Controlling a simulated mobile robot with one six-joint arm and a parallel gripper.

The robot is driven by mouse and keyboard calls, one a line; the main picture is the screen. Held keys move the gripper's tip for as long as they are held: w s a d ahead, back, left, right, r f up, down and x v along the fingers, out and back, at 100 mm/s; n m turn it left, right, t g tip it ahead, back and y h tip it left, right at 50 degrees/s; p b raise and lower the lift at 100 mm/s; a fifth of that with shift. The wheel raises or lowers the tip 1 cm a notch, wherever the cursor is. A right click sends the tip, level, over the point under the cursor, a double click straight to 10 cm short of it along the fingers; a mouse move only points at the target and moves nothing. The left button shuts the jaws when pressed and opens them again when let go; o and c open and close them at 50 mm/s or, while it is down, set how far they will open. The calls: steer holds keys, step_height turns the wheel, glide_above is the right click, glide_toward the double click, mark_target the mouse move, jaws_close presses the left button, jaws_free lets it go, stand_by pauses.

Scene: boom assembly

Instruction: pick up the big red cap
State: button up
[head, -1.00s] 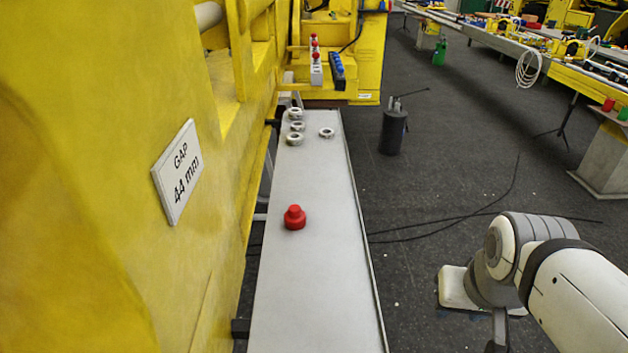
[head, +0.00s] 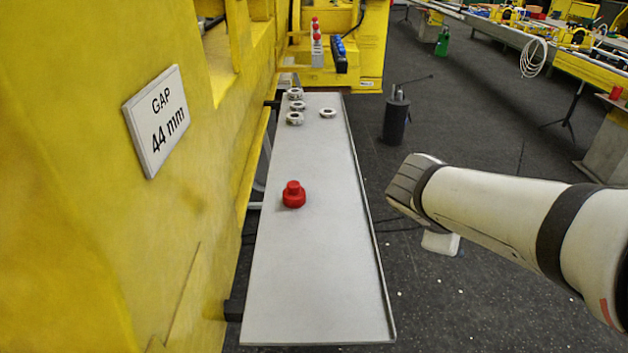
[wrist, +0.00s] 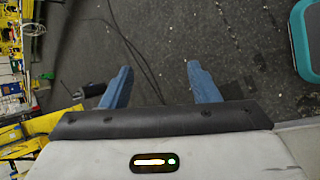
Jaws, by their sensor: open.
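The cap is not in the wrist view.
Several metal rings (head: 295,118) lie at the shelf's far end. The shelf has a raised right rim. A yellow machine with a "GAP 44 mm" sign (head: 157,120) walls off the left. A dark canister (head: 396,118) stands on the floor to the right. The shelf around the cap is clear.

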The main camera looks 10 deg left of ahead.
steer(key=w+a+f+n+t+b, duration=0.1)
steer(key=w+a+n+t+b, duration=0.25)
steer(key=w+a+n, duration=0.45)
steer(key=n+t+y+b, duration=0.4)
steer(key=n+t+y, duration=0.35)
steer(key=n, duration=0.65)
glide_above(293, 190)
steer(key=s, duration=0.6)
steer(key=shift+t, duration=0.4)
step_height(293, 190, down, 8)
steer(key=shift+w+d+r, duration=0.1)
steer(key=shift+d+r, duration=0.05)
steer(key=shift+w, duration=0.95)
steer(key=w, duration=0.5)
steer(key=shift+w+a+p, duration=0.25)
steer(key=shift+w+p, duration=0.05)
steer(key=c, duration=1.1)
